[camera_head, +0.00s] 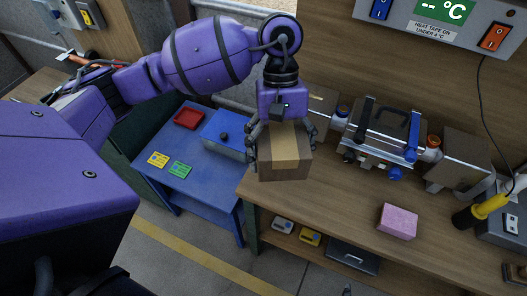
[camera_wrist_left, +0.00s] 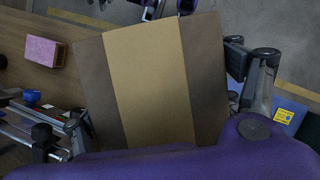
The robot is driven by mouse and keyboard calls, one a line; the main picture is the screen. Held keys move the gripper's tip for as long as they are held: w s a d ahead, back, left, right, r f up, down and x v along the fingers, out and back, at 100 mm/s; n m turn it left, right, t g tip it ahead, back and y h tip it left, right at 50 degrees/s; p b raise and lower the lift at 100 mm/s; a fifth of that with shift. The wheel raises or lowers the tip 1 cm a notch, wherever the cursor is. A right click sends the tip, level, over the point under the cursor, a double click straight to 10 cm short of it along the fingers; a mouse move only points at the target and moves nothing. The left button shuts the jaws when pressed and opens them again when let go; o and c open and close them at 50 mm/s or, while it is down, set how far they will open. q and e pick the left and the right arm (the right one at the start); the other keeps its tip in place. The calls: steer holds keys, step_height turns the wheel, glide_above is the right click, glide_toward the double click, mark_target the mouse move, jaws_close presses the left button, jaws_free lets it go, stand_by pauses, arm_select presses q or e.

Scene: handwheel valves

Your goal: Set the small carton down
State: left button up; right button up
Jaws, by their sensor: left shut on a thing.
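The small carton (camera_head: 285,160) is brown with a lighter tape band. My left gripper (camera_head: 281,142) is shut on it, with fingers on both sides, and holds it over the left end of the wooden bench (camera_head: 350,215). I cannot tell whether the carton's underside touches the bench. In the left wrist view the carton (camera_wrist_left: 150,80) fills the middle, with a gripper finger on each side. My right gripper is not in view.
A pink block (camera_head: 397,221) lies on the bench to the right. A metal valve rig (camera_head: 383,135) stands behind. A yellow-and-black torch (camera_head: 480,211) is at far right. A blue table (camera_head: 190,187) with a red tray (camera_head: 188,118) stands left.

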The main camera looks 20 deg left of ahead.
mark_target(295, 175)
arm_select(q)
steer(key=d+f+n, duration=0.1)
steer(key=s+d+f+n+h+b, duration=0.1)
steer(key=n, duration=0.1)
steer(key=s+d+f+n+t, duration=0.1)
steer(key=d, duration=0.1)
steer(key=shift+b, duration=0.3)
steer(key=d+n+t, duration=0.1)
steer(key=n, duration=0.1)
steer(key=s+d+n+h+b, duration=0.1)
steer(key=d+n, duration=0.1)
steer(key=s+d+n+t+b, duration=0.1)
steer(key=d+n, duration=0.1)
steer(key=shift+s+d+r+n+t, duration=0.1)
steer(key=shift+s+d+n+t, duration=0.05)
steer(key=shift+d+n+t, duration=0.2)
steer(key=shift+s+d+r+n, duration=0.1)
steer(key=shift+n, duration=0.35)
steer(key=shift+s+d+r+n+t, duration=0.15)
steer(key=shift+n+t, duration=0.1)
steer(key=shift+n, duration=0.15)
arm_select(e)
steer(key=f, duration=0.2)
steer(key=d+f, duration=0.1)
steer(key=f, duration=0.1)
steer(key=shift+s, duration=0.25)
